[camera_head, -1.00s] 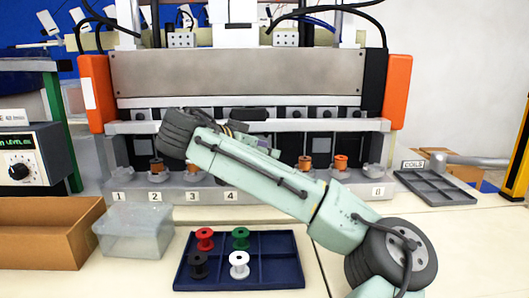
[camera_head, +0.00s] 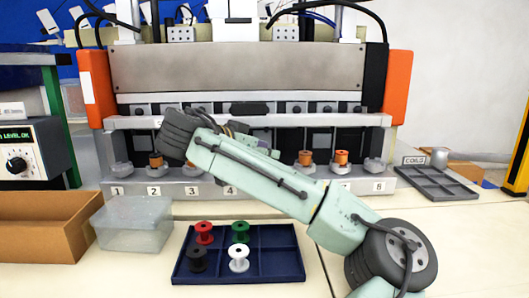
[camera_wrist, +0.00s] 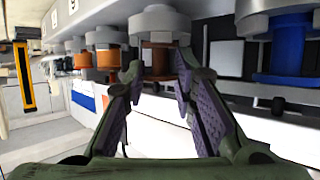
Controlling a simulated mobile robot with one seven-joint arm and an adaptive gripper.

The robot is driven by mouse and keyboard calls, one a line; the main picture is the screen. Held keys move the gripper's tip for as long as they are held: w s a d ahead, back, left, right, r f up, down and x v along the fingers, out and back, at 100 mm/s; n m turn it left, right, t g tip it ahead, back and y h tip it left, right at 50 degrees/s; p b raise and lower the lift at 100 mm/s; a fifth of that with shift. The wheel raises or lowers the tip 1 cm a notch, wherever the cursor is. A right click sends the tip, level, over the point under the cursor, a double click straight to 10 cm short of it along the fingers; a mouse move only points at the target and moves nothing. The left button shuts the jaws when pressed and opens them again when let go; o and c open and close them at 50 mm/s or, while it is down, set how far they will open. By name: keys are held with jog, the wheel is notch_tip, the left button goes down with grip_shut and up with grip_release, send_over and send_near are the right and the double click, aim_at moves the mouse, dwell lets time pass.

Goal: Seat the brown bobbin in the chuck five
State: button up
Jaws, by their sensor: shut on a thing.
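The brown bobbin (camera_wrist: 160,62) is between my fingertips in the wrist view, directly against the grey chuck (camera_wrist: 160,22), which appears above it in that upside-down-looking picture. My gripper (camera_wrist: 159,72) is shut on the bobbin, its purple pads on either side. Whether the bobbin is fully seated in the chuck cannot be told. The chuck row (camera_head: 215,190) has visible numbers 1 to 4 at left and 8 at right.
A blue bobbin (camera_wrist: 285,45) and a copper bobbin (camera_wrist: 108,60) stand in neighbouring chucks. Orange bobbins (camera_head: 341,157) occupy other chucks. A navy tray (camera_head: 275,268) holds red, green, black and white bobbins. A clear bin (camera_head: 133,225), brown box (camera_head: 45,228) and grey COILS tray (camera_head: 440,188) flank the work area.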

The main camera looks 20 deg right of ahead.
jog(key=shift+r, duration=0.3)
jog(key=shift+r, duration=0.35)
jog(key=shift+r, duration=0.1)
dwell(1.2)
